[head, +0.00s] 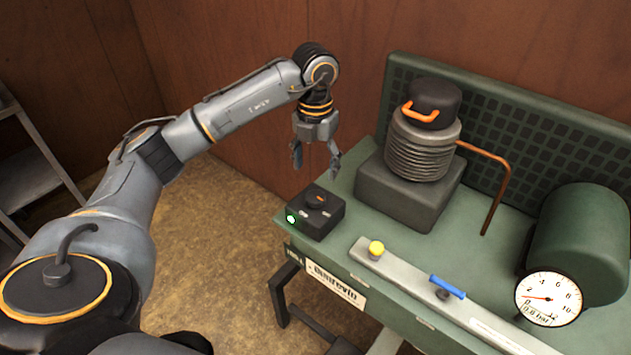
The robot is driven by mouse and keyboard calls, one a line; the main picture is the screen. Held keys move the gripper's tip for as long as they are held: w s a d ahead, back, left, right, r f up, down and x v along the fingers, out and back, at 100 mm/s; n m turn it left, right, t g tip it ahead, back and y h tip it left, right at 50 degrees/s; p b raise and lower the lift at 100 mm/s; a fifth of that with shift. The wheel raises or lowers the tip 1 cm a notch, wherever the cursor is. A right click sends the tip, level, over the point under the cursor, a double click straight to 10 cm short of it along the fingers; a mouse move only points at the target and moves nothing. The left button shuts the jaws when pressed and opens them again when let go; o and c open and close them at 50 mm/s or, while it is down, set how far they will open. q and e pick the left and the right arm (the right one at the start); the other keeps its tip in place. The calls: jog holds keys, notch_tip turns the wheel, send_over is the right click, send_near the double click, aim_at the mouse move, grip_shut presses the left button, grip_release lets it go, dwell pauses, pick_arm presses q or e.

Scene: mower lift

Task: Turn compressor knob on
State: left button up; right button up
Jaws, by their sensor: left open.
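The compressor knob (317,201) is a small dark round knob with an orange mark, on top of a black switch box (315,219). The box stands at the left corner of the green bench, with a lit green-white lamp on its front left. My left gripper (315,165) points down, open and empty, above the knob and apart from it. My right gripper is not in view. The compressor (422,150), with a ribbed grey cylinder and a black top with an orange handle, stands behind the box to the right.
A green tank (580,240) and a pressure gauge (548,298) are at the right. A copper pipe (497,190) rises behind. A grey rail with a yellow button (376,249) and a blue lever (447,286) runs along the front of the bench (400,236). A metal shelf (32,175) stands far left.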

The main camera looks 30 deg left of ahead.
pick_arm(q)
jog(key=shift+r, duration=1.55)
